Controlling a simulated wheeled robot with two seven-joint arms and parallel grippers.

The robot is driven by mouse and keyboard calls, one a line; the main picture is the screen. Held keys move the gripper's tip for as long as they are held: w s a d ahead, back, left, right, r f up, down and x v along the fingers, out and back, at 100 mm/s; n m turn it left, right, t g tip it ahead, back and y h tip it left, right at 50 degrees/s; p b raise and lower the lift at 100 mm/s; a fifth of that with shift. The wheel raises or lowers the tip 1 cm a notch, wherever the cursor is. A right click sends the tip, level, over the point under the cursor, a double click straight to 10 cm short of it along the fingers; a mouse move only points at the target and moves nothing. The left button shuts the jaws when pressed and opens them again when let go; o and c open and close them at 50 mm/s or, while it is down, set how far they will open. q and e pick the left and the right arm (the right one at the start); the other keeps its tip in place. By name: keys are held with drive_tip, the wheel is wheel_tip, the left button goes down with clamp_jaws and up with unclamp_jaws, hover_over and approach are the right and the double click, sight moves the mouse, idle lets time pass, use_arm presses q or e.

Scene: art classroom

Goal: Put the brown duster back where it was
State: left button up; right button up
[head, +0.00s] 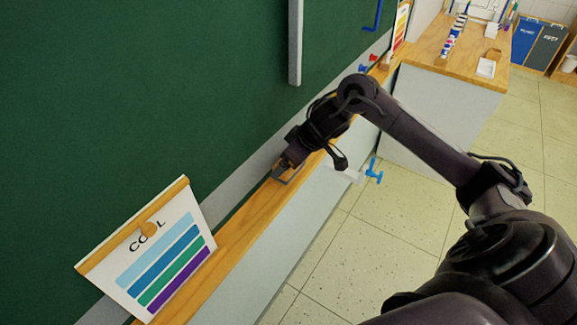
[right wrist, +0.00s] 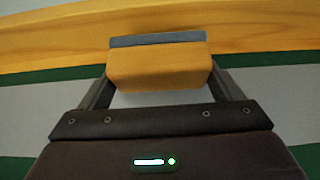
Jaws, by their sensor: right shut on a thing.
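The brown duster (right wrist: 158,68) is a wooden block with a grey strip along its far side. In the right wrist view it sits between the two fingers of my right gripper (right wrist: 158,85), which is shut on it. In the head view my right gripper (head: 287,167) reaches down to the wooden ledge (head: 262,208) under the green chalkboard (head: 150,90). The duster (head: 287,174) shows there as a small block, mostly hidden by the gripper. Its grey side faces the ledge; I cannot tell whether it touches. My left gripper is not in view.
A "COOL" colour chart (head: 165,255) leans on the ledge at the lower left. Blue and red small items (head: 373,58) are at the ledge's far end. A wooden-topped counter (head: 450,65) stands at the upper right. The ledge between chart and gripper is bare.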

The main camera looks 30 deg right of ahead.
wheel_tip(320, 180, down, 3)
drive_tip(key=shift+r, duration=0.1)
drive_tip(key=shift+w+a+p, duration=0.1)
drive_tip(key=shift+w+p, duration=0.05)
drive_tip(key=shift+p, duration=0.3)
drive_tip(key=shift+f, duration=0.25)
drive_tip(key=o, duration=0.7)
drive_tip(key=shift+f, duration=0.1)
drive_tip(key=b+v, duration=0.1)
drive_tip(key=v, duration=1.1)
